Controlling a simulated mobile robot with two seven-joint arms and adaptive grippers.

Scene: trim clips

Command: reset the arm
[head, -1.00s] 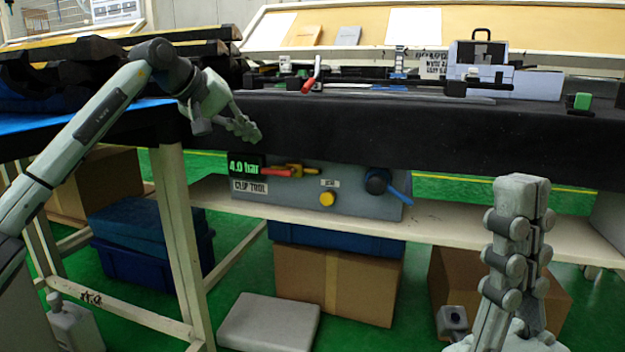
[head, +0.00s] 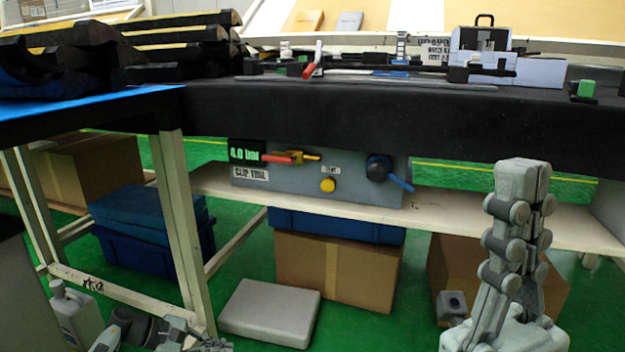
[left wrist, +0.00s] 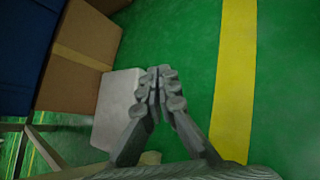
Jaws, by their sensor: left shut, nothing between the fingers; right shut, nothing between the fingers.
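My left arm is low at the bottom left of the head view. Its gripper (head: 208,345) is partly cut off by the lower edge there. In the left wrist view, my left gripper (left wrist: 159,72) has its fingertips together with nothing between them. It points over the green floor, near the light grey block (left wrist: 118,105). My right gripper (head: 524,168) stands upright at the lower right of the head view, its fingers together and empty. It is in front of the bench shelf and a cardboard box.
A black-topped bench (head: 400,110) carries rails, clips and a grey case (head: 482,40). Below it is a grey control panel (head: 300,180) with a 4.0 bar display. Cardboard boxes (head: 360,275), blue bins (head: 150,225) and a white bottle (head: 75,318) stand on the floor.

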